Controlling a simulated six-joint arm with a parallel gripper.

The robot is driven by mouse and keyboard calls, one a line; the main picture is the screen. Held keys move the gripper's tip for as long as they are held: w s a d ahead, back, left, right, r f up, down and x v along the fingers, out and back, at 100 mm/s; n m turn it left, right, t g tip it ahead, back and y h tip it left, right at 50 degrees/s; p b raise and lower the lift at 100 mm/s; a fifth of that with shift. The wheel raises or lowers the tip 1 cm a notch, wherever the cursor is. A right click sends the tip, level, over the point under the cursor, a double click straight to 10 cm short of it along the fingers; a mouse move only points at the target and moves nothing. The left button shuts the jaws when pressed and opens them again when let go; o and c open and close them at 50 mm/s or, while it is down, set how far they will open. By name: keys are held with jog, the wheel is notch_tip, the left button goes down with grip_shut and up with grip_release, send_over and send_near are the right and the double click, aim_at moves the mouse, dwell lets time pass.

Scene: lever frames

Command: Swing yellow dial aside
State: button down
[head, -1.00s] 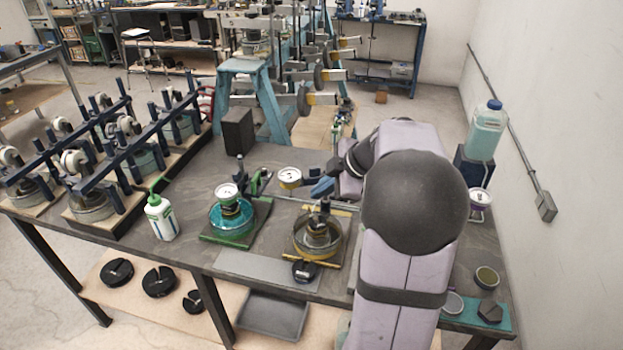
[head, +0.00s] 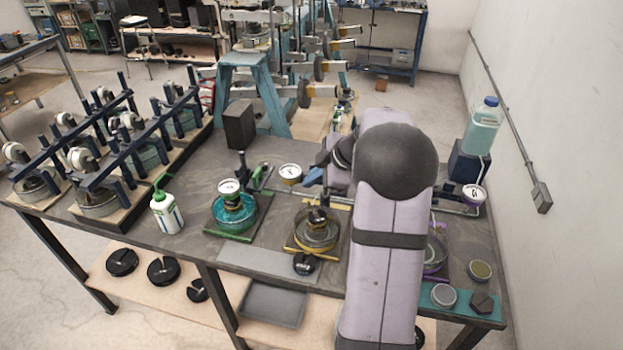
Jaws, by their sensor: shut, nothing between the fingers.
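The yellow dial (head: 290,173) has a white face and a yellow body. It stands behind and left of the yellow-based cell (head: 316,232), not above it. A dark block sits on top of that cell. My gripper (head: 311,177) is blue and shut, with nothing held. It is just right of the yellow dial; I cannot tell whether they touch. My arm hides part of the bench to its right.
A green-based cell (head: 232,212) with its dial (head: 229,187) above stands to the left. A bottle (head: 166,211) is farther left. At right are a purple dial (head: 473,194), a jug (head: 484,125) and small tins. A black block (head: 239,125) stands behind.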

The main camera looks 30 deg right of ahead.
jog(key=shift+w+f+b, duration=0.1)
jog(key=shift+b, duration=0.35)
jog(key=w+m+b, duration=0.1)
jog(key=w+b, duration=0.1)
jog(key=b, duration=0.7)
jog(key=shift+w+a+h, duration=0.15)
jog(key=shift+w+h, duration=0.1)
jog(key=shift+h, duration=0.05)
jog(key=s+a+r+b, duration=0.2)
jog(key=s+r+b, duration=0.3)
jog(key=s+r, duration=0.3)
jog(key=shift+s+a+r, duration=0.15)
jog(key=shift+s+a, duration=0.15)
jog(key=shift+s, duration=0.3)
